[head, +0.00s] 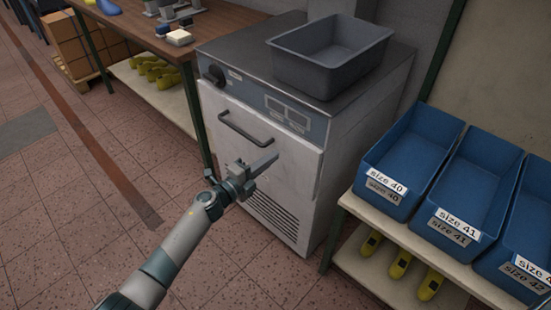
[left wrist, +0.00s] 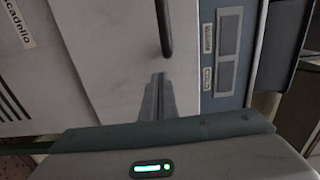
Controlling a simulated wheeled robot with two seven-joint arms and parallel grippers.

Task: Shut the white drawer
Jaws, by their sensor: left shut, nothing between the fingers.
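The white drawer (head: 255,150) is the pale front of a grey-white cabinet, with a dark bar handle (head: 246,130). Its front seems to stand slightly proud of the body at the right edge; how far is hard to tell. My left gripper (head: 275,158) is shut and empty, in front of the drawer, below and right of the handle. In the left wrist view, the closed fingertips (left wrist: 158,78) point at the white front, just below the handle (left wrist: 165,30). Whether they touch it is unclear. My right gripper is not in view.
A grey bin (head: 328,75) sits on the cabinet top. Blue bins (head: 408,160) labelled by size stand on a shelf at the right, with yellow lasts (head: 400,263) below. A wooden bench (head: 140,28) is at the left. The tiled floor (head: 75,215) is open at front left.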

